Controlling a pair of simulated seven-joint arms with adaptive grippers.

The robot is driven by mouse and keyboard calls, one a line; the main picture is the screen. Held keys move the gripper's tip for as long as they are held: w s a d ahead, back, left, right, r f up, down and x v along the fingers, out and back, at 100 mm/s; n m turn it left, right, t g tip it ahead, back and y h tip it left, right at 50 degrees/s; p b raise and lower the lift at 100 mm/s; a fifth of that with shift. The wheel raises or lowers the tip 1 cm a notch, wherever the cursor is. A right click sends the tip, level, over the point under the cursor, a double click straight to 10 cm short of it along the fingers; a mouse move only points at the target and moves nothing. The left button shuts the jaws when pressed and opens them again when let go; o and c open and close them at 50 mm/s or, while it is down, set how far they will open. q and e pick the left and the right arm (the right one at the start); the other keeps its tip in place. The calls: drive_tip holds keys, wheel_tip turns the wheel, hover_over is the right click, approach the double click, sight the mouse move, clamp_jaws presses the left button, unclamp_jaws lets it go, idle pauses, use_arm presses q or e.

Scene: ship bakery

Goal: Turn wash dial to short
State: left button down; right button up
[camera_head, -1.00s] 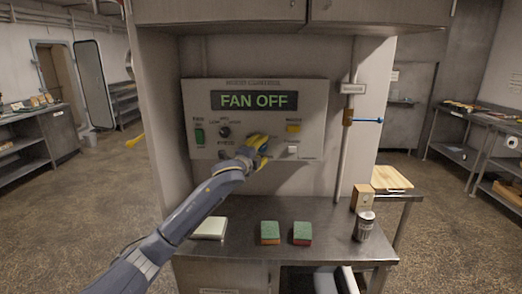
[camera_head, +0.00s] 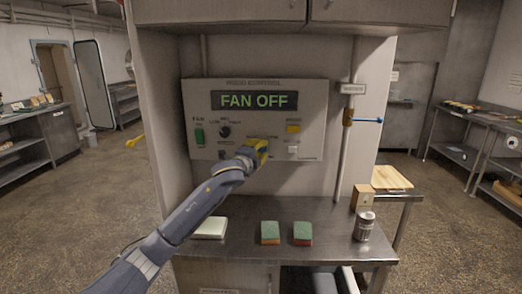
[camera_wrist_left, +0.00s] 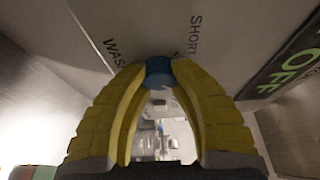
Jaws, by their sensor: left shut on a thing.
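The control panel (camera_head: 312,112) hangs on the wall, and its display (camera_head: 255,100) reads "FAN OFF". My left gripper (camera_head: 260,150) is at the lower middle of the panel and covers the wash dial in the head view. In the left wrist view, the yellow fingers of my left gripper (camera_wrist_left: 157,68) are shut on the blue wash dial (camera_wrist_left: 157,75). The letters "WAS" and the word "SHORT" (camera_wrist_left: 194,34) show on the panel around it. The dial's pointer is hidden, so its setting cannot be told. My right gripper is not in view.
On the panel are a green switch (camera_head: 199,136), a black knob (camera_head: 224,131), a yellow button (camera_head: 293,128) and a white button (camera_head: 292,150). Two sponges (camera_head: 270,233) (camera_head: 302,233) and a shaker (camera_head: 364,227) stand on the steel counter (camera_head: 335,235) below. A pipe (camera_head: 344,160) runs up the right.

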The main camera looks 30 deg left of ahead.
use_arm(q)
drive_tip(key=n, duration=0.2)
drive_tip(key=n+t, duration=0.1)
drive_tip(key=n, duration=0.1)
drive_tip(key=shift+f+t+y, duration=0.15)
drive_tip(key=shift+t+y, duration=0.15)
drive_tip(key=shift+y, duration=0.1)
drive_tip(key=n+y, duration=0.1)
drive_tip(key=n, duration=0.2)
drive_tip(key=n+t+y, duration=0.1)
drive_tip(key=n, duration=0.1)
drive_tip(key=shift+d+n, duration=0.1)
drive_tip(key=shift+n, duration=0.3)
drive_tip(key=n+y, duration=0.1)
drive_tip(key=n, duration=0.2)
drive_tip(key=n+y, duration=0.2)
drive_tip(key=n, duration=0.1)
drive_tip(key=shift+w, duration=0.1)
drive_tip(key=n+y, duration=0.1)
drive_tip(key=n, duration=0.2)
drive_tip(key=n+y, duration=0.2)
drive_tip(key=n, duration=0.1)
drive_tip(key=shift+d+g, duration=0.1)
drive_tip(key=shift+g, duration=0.2)
drive_tip(key=shift+n, duration=0.4)
drive_tip(key=c, duration=0.9)
unclamp_jaws()
drive_tip(key=shift+c, duration=0.2)
drive_tip(key=shift+f, duration=0.1)
